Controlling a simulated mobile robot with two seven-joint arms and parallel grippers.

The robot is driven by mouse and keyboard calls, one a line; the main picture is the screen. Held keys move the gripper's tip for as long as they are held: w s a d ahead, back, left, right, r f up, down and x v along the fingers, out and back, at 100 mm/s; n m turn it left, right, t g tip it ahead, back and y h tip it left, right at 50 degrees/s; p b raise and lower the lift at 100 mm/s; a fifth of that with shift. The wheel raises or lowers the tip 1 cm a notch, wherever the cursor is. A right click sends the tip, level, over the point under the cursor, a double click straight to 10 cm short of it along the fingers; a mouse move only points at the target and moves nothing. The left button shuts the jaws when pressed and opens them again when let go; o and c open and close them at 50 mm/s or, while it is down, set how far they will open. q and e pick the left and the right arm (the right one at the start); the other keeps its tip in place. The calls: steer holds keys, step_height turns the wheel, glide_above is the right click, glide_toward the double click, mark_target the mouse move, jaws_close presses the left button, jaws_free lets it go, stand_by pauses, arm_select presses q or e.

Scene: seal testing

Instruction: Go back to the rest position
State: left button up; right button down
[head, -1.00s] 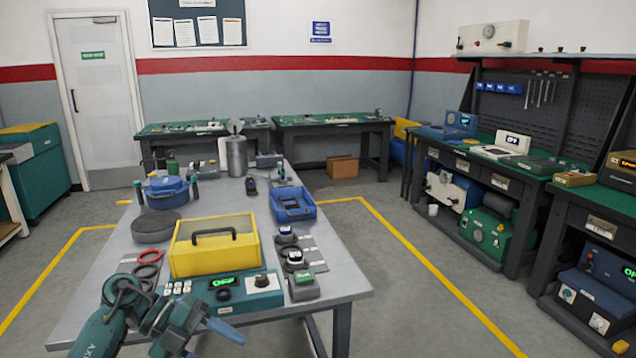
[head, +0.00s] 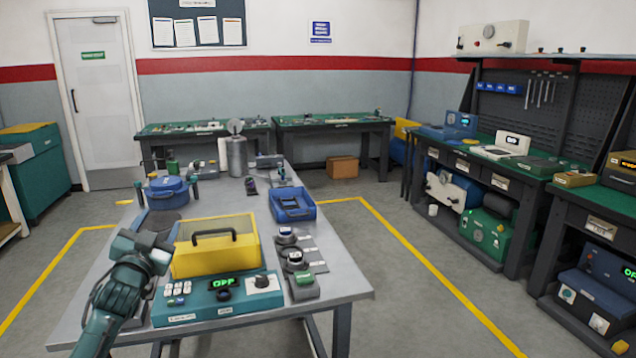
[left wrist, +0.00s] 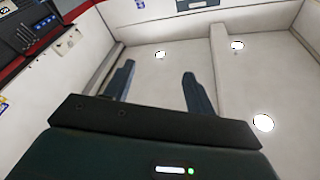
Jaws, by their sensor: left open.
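My left gripper (head: 150,246) is raised over the left front part of the grey table (head: 335,285), left of the yellow lidded box (head: 215,262). In the left wrist view its two blue-grey fingers (left wrist: 158,72) stand apart with nothing between them, and the white ceiling with round lights lies beyond. The gripper is open and empty. My left arm hides the table's left edge and most of the rings there. My right gripper is not in view.
A blue tray (head: 293,205), a blue pot (head: 167,193) and a metal cylinder (head: 237,158) stand further back. The floor right of the table is clear.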

arm_select(q)
steer(key=s+d+f+n+g, duration=0.1)
steer(key=s+d+f+g, duration=0.25)
steer(key=f, duration=0.55)
steer(key=s+d+f+n+g, duration=0.15)
steer(key=s+f, duration=0.25)
steer(key=f, duration=0.5)
steer(key=s+d+f+g+h, duration=0.1)
steer(key=s+d+f, duration=0.3)
steer(key=s, duration=0.6)
steer(key=s+d+f+g+h, duration=0.1)
steer(key=s+d+f, duration=0.4)
steer(key=s, duration=0.6)
steer(key=s+d+f+g+h, duration=0.2)
steer(key=s+d+f, duration=0.3)
steer(key=s, duration=0.5)
steer(key=shift+s+d+g, duration=0.4)
steer(key=shift+d+g, duration=0.1)
